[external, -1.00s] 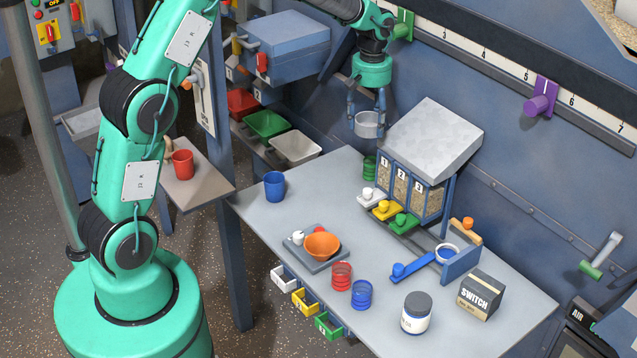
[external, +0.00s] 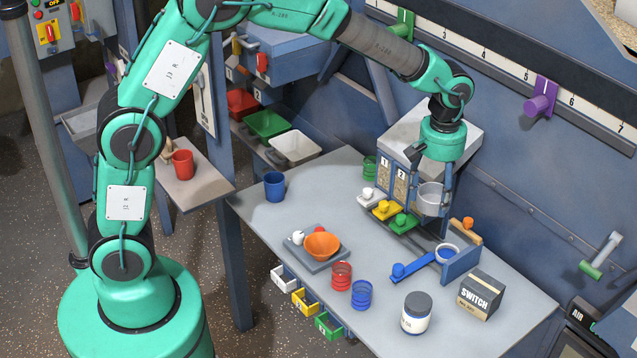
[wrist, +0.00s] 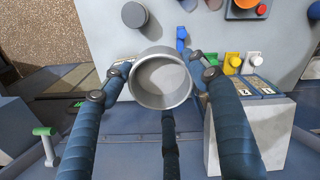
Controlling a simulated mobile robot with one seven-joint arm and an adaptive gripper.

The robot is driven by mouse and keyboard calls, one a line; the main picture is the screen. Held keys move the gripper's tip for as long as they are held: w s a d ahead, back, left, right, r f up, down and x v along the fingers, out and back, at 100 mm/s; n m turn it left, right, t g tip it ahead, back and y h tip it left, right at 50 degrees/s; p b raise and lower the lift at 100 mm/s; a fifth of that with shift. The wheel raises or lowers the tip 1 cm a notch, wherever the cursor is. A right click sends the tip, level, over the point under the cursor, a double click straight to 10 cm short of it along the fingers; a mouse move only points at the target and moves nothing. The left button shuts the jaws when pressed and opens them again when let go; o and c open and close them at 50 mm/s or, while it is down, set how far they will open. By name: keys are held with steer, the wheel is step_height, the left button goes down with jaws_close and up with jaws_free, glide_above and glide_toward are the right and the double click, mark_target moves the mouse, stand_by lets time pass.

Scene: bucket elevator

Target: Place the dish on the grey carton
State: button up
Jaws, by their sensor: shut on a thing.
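My gripper (external: 432,205) is shut on a round light-grey dish (external: 430,194), above the right part of the bench near the dispenser. In the wrist view the dish (wrist: 162,80) sits between the two fingers, with its open top facing the camera. It looks empty. The grey carton (external: 481,294), a dark box marked SWITCH, stands on the bench at the right, in front of and below my gripper. The dish is apart from the carton.
The dispenser (external: 413,131) with several coloured knobs stands left of the dish. A blue rack with an orange knob (external: 468,223) lies between dish and carton. A lidded jar (external: 416,314) stands left of the carton. An orange bowl (external: 322,246) is farther left.

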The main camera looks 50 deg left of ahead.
steer(key=s+d, duration=0.4)
steer(key=d, duration=0.2)
step_height(320, 180, down, 18)
steer(key=shift+d+m, duration=0.2)
steer(key=shift+m, duration=0.2)
steer(key=shift+w, duration=0.15)
steer(key=b, duration=0.2)
glide_above(484, 284)
steer(key=shift+f, duration=0.75)
steer(key=shift+f+b, duration=0.35)
steer(key=shift+f, duration=1.4)
steer(key=shift+f, duration=0.15)
steer(key=o, duration=1.1)
steer(key=shift+o, duration=0.4)
